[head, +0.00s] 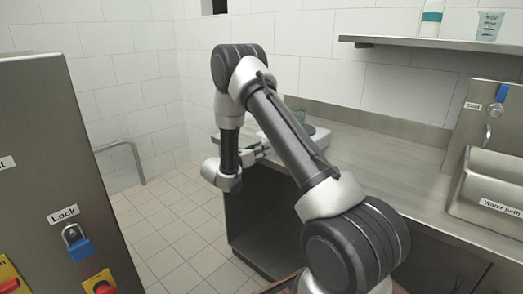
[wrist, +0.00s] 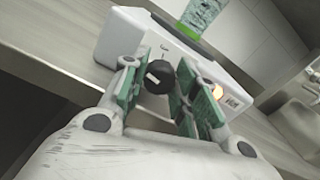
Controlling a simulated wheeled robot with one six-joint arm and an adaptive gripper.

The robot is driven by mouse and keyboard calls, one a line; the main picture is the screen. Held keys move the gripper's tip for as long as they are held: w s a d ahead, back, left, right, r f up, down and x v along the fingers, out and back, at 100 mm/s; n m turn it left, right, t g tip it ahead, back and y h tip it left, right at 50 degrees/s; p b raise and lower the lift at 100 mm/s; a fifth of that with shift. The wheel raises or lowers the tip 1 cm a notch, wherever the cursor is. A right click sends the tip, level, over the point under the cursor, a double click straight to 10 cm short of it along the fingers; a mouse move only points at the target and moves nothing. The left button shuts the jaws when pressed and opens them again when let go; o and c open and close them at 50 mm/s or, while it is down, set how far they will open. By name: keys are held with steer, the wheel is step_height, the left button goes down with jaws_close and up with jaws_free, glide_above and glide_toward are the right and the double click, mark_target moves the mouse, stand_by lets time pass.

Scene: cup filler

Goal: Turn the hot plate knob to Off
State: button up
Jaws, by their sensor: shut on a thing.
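The hot plate (wrist: 135,38) is a white box on the steel counter; in the head view (head: 318,134) my arm partly hides it. Its black round knob (wrist: 158,76) with a white pointer mark faces the wrist camera. The small print around the knob is too blurred to read.
A glass vessel with a green band (wrist: 192,22) stands on the hot plate. The steel counter (head: 385,162) is clear to the right, up to the water bath sink (head: 490,185). A padlocked steel cabinet (head: 50,140) stands at left. A shelf (head: 430,43) hangs above the counter.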

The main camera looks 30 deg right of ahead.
steer(key=shift+n, duration=1.1)
steer(key=o, duration=1)
